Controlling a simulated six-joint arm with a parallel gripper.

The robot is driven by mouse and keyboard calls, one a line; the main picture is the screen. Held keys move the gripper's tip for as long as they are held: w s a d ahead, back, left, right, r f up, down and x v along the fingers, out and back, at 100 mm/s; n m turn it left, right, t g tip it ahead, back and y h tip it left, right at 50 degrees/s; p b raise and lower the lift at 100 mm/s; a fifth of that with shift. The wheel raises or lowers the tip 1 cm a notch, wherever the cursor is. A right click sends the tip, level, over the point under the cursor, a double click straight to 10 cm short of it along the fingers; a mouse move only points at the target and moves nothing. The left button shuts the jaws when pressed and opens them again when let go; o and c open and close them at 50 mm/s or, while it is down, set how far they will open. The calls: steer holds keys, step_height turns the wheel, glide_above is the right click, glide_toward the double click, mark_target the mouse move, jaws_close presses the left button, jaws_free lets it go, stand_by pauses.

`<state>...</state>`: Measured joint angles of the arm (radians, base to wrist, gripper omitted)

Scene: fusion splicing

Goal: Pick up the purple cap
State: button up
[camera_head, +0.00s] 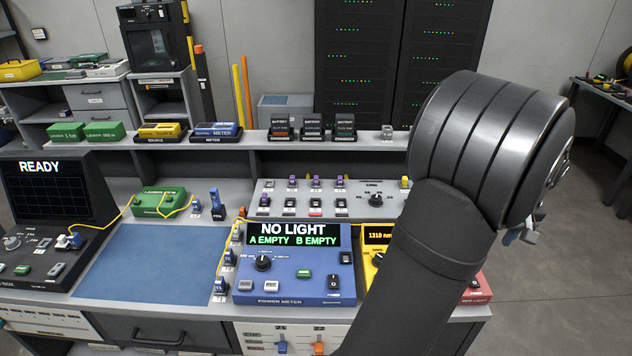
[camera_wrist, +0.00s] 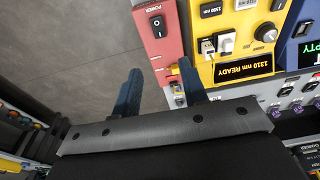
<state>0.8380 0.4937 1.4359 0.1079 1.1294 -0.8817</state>
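Several small purple caps stand in a row on the back of the grey panel; one purple cap (camera_head: 316,180) is near the middle of the row. Another purple cap (camera_head: 292,180) is to its left and a third purple cap (camera_head: 340,181) to its right. I cannot tell which is meant. In the wrist view my gripper (camera_wrist: 160,82) has its two blue fingers spread apart with nothing between them. The right finger is beside the red box. In the head view my arm hides most of the gripper, at the right, well away from the caps.
The blue power meter (camera_head: 300,292) stands in front of the grey panel (camera_head: 270,206). The yellow source (camera_wrist: 232,50) and red box (camera_wrist: 160,40) are next to my gripper. A shelf with battery boxes (camera_head: 312,131) runs behind. The blue mat (camera_head: 150,262) is clear.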

steer(key=w+a+r+t, duration=0.1)
steer(key=w+a+r, duration=0.1)
steer(key=w+a, duration=1.1)
steer(key=w+a+r+t, duration=0.1)
steer(key=w+a+r, duration=0.2)
steer(key=w+a, duration=1)
steer(key=t, duration=0.1)
glide_above(316, 177)
steer(key=s, duration=0.2)
step_height(316, 177, down, 9)
steer(key=shift+s+a+f, duration=0.1)
steer(key=shift+a+f, duration=0.05)
steer(key=shift+f, duration=0.05)
steer(key=shift+d+x, duration=0.2)
steer(key=shift+x, duration=2.5)
steer(key=shift+c, duration=0.4)
jaws_close()
